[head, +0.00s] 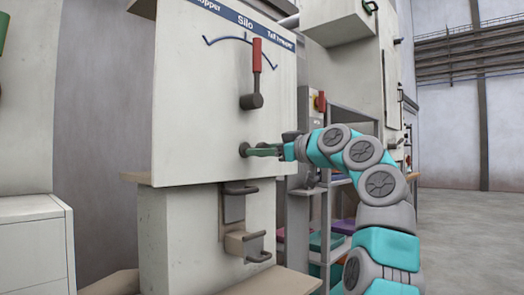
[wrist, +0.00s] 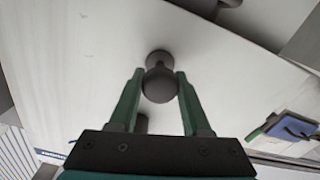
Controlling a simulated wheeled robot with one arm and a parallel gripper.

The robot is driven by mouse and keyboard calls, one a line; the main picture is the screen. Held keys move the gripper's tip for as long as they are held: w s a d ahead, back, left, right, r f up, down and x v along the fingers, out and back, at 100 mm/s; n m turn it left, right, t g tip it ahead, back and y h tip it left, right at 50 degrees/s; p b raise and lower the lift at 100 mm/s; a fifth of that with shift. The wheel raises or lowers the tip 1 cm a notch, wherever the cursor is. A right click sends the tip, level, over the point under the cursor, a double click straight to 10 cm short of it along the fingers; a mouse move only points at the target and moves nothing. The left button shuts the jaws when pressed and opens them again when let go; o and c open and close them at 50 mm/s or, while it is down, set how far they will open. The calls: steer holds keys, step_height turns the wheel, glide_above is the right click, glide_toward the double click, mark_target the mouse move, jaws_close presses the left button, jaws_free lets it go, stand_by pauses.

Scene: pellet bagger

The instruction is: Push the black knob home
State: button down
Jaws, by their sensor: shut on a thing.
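The black knob (wrist: 160,84) is a dark round ball on a short stem, standing out from the pale panel (wrist: 85,60) in the wrist view. My gripper (wrist: 159,74) has its two green fingers on either side of the knob and is shut on it. In the head view the knob (head: 244,150) shows as a small dark end at the panel face, partly hidden by my gripper (head: 262,150). A length of stem shows between the ball and the panel in the wrist view.
Above the knob, a red-handled lever (head: 256,70) stands upright under a blue arc scale on the silo panel (head: 195,110). Below are metal brackets with handles (head: 248,243). A shelf rack with coloured bins (head: 335,240) stands behind my arm. Open floor lies at the right.

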stand_by(0.4)
steer(key=p+x, duration=0.1)
steer(key=x, duration=0.1)
steer(key=shift+w+a+r, duration=0.15)
steer(key=shift+w+a, duration=0.05)
steer(key=shift+c, duration=1.8)
jaws_free()
steer(key=b+v, duration=0.2)
steer(key=v, duration=0.5)
steer(key=shift+s+d, duration=0.25)
